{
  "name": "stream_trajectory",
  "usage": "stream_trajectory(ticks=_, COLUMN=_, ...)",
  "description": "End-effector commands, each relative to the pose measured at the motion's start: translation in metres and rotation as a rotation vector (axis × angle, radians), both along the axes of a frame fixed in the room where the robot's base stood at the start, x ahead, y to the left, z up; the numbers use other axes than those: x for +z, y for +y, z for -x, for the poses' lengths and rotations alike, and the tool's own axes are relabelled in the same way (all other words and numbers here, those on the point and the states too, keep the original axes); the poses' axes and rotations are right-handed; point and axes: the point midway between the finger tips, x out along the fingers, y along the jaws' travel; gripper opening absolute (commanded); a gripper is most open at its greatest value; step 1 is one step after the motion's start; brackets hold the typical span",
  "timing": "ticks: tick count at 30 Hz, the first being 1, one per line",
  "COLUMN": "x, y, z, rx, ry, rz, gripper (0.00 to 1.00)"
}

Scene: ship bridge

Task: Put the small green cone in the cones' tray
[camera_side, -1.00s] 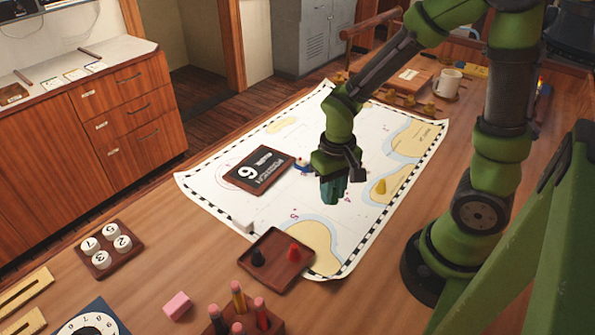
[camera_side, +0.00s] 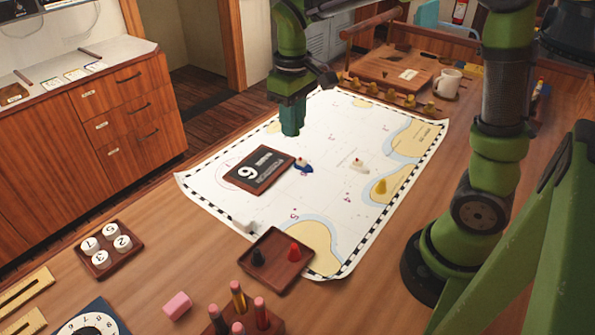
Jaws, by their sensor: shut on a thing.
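The cones' tray (camera_side: 262,283) is a square brown wooden tray at the chart's near edge. A black cone (camera_side: 258,257) and a red cone (camera_side: 294,252) stand in it, with bare room around them. The tray is well nearer the camera than my gripper.
A pencil block (camera_side: 245,322) and pink eraser (camera_side: 177,305) lie nearer.

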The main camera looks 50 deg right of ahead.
Motion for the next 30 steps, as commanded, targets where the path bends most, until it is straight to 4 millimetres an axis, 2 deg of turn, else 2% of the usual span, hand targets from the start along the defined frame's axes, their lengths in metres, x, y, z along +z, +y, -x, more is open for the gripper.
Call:
stream_trajectory(ticks=5, x=-0.017, y=0.049, z=0.015, rx=0.17, ry=0.008, rz=0.0, gripper=0.0)
stream_trajectory(ticks=9, x=-0.042, y=0.103, z=0.041, rx=0.495, ry=0.01, rz=0.001, gripper=0.0)
stream_trajectory(ticks=12, x=-0.06, y=0.136, z=0.063, rx=0.773, ry=0.01, rz=0.001, gripper=0.0)
stream_trajectory(ticks=15, x=-0.076, y=0.161, z=0.085, rx=1.034, ry=0.01, rz=0.001, gripper=0.0)
stream_trajectory(ticks=18, x=-0.087, y=0.177, z=0.101, rx=1.25, ry=0.007, rz=0.001, gripper=0.0)
stream_trajectory(ticks=21, x=-0.094, y=0.185, z=0.11, rx=1.401, ry=0.006, rz=0.002, gripper=0.0)
stream_trajectory(ticks=26, x=-0.098, y=0.188, z=0.11, rx=1.528, ry=0.004, rz=0.004, gripper=0.0)
stream_trajectory(ticks=30, x=-0.114, y=0.188, z=0.11, rx=1.568, ry=0.009, rz=0.002, gripper=0.0)
